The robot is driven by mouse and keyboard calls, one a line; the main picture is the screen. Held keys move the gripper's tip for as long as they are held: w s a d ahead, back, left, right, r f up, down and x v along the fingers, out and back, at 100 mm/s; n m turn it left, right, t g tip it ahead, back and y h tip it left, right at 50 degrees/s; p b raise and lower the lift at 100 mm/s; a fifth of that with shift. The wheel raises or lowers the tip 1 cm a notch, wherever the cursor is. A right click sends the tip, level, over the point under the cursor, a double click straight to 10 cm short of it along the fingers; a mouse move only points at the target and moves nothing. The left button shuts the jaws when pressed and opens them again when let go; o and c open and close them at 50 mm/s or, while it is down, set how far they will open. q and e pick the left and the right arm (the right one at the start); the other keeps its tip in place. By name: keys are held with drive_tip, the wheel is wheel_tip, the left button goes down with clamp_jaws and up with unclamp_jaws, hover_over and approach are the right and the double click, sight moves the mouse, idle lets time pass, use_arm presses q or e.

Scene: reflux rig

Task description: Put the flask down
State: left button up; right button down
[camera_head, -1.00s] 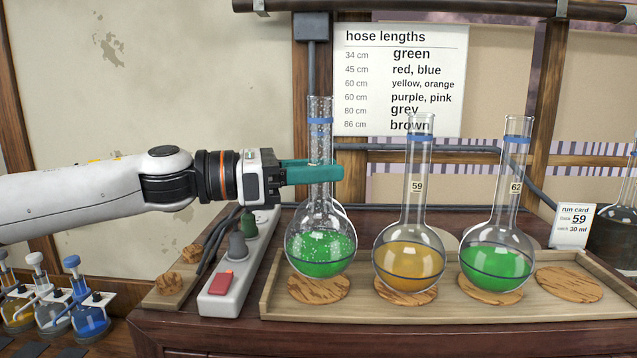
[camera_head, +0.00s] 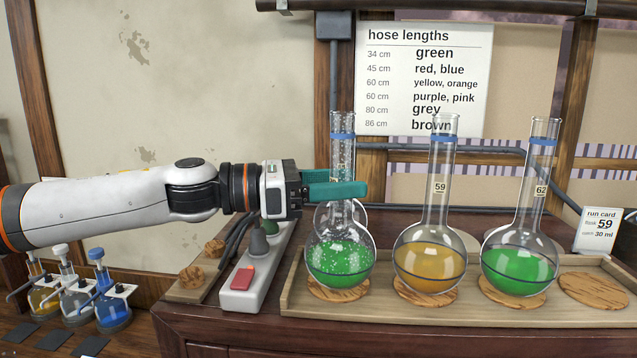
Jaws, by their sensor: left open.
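A round-bottomed flask of speckled green liquid (camera_head: 340,262) stands upright on the leftmost cork ring (camera_head: 338,291) in the wooden tray (camera_head: 400,314). A blue band circles its neck. My left gripper (camera_head: 345,188) reaches in from the left at neck height. Its teal fingers are open, one in front of the neck and one behind. Whether a finger touches the glass I cannot tell. To the right stand flask 59 with amber liquid (camera_head: 430,262) and flask 62 with green liquid (camera_head: 519,266), each on a cork ring. My right gripper is not in view.
An empty cork ring (camera_head: 594,290) lies at the tray's right end. A power strip (camera_head: 243,284) with a red switch lies left of the tray. Small bottles (camera_head: 110,305) stand lower left. A run card (camera_head: 600,231) and hose chart (camera_head: 425,80) are behind.

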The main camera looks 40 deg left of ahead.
use_arm(q)
drive_tip(key=shift+s+a+f+b, duration=0.15)
drive_tip(key=shift+s+a+b, duration=0.3)
drive_tip(key=shift+b, duration=0.25)
drive_tip(key=b+v, duration=0.6)
drive_tip(key=v, duration=0.4)
drive_tip(key=shift+s+a, duration=0.25)
drive_tip(key=shift+a, duration=0.05)
